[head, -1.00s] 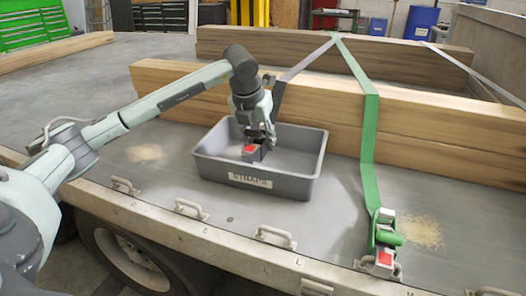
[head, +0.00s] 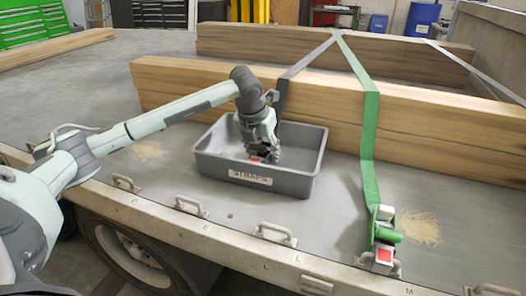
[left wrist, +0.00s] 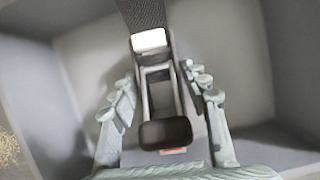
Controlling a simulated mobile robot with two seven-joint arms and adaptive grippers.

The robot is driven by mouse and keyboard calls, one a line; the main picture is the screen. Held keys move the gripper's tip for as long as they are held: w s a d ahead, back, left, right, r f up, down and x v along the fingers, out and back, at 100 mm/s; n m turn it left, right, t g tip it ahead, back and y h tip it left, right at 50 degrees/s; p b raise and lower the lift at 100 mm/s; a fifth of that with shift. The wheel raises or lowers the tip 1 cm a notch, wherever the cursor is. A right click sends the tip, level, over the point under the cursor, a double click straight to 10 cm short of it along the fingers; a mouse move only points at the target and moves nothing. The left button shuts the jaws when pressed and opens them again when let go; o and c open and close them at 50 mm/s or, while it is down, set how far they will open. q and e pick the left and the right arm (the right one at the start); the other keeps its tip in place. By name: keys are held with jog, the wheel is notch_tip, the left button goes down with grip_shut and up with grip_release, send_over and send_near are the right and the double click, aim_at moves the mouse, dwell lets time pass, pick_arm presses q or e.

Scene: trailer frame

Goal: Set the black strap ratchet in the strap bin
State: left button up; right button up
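The grey strap bin (head: 215,176), labelled STRAPS, stands on the trailer deck. My left gripper (head: 262,155) reaches down inside it. The black strap ratchet (head: 257,160) shows only as a small red and grey patch under the gripper in the head view. In the left wrist view the ratchet (left wrist: 165,133) lies between the two fingers (left wrist: 158,85), whose tips sit close against its sides. Its dark strap (left wrist: 146,14) runs away at the top. Whether the ratchet touches the bin floor is hard to tell. My right gripper is not in view.
A green strap (head: 370,140) crosses the wooden beams (head: 420,128) down to its own ratchet (head: 383,245), right of the bin. The dark strap (head: 283,95) crosses the beam behind the bin. Metal handles (head: 275,234) line the deck edge. The deck between bin and green strap is clear.

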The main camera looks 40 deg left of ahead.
pick_arm(q)
jog(key=shift+o, duration=0.8)
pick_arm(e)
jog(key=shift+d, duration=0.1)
pick_arm(q)
jog(key=shift+r, duration=0.15)
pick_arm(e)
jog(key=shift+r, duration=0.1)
pick_arm(q)
jog(key=shift+v, duration=1)
jog(key=v, duration=0.8)
jog(key=shift+s+r, duration=0.1)
jog(key=shift+r, duration=0.1)
jog(key=shift+s+r, duration=0.3)
jog(key=shift+r, duration=0.3)
jog(key=shift+d+r, duration=0.1)
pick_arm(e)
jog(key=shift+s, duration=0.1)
